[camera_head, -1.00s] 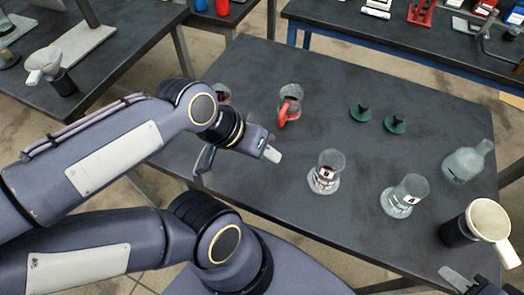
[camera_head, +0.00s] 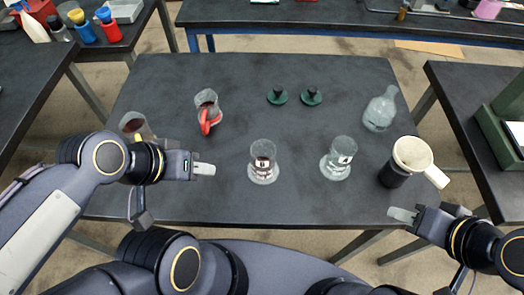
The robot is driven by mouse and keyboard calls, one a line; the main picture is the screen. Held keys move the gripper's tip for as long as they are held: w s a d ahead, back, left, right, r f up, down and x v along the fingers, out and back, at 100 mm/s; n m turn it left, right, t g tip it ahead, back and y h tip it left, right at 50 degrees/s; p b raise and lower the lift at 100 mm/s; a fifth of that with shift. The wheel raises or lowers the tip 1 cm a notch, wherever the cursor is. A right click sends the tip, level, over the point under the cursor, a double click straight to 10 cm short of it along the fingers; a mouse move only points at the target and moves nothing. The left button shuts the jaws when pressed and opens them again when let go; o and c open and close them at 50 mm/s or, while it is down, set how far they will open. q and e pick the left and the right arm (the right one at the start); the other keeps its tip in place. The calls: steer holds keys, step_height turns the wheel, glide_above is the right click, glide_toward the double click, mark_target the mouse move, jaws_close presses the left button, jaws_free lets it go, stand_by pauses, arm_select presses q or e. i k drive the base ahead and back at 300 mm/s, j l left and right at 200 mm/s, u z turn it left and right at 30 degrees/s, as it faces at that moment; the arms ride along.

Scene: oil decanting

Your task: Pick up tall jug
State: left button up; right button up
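No label marks the tall jug. A clear glass vessel with a red handle (camera_head: 208,112) and dark contents stands upright at the back left of the table. A cream-topped vessel with a dark lower part (camera_head: 411,153) stands at the right, its pale handle pointing lower right. My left gripper (camera_head: 204,169) is left of the front glass flask, over the table, below the red-handled vessel in the picture. My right gripper (camera_head: 402,214) is at the table's front right edge, just below the cream-topped vessel. Both look empty. Their fingers overlap from this angle, so their opening is unclear.
Two glass flasks (camera_head: 263,160) (camera_head: 341,157) stand mid-table. A clear bottle (camera_head: 380,108) is at back right. Two green-based black knobs (camera_head: 277,96) (camera_head: 311,95) lie at the back. Another glass vessel (camera_head: 137,125) is at left, partly behind my arm.

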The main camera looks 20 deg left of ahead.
mark_target(145, 133)
steer(key=j+u, duration=0.1)
steer(key=u, duration=0.4)
steer(key=k+j+u, duration=0.1)
steer(key=u, duration=0.35)
steer(key=j+u, duration=0.2)
steer(key=u, duration=0.3)
steer(key=k+j+z, duration=0.3)
steer(key=i+j+z, duration=0.25)
steer(key=j, duration=0.3)
steer(key=j+z, duration=0.25)
steer(key=j, duration=0.25)
steer(key=j+z, duration=0.25)
steer(key=j, duration=0.35)
steer(key=i, duration=0.05)
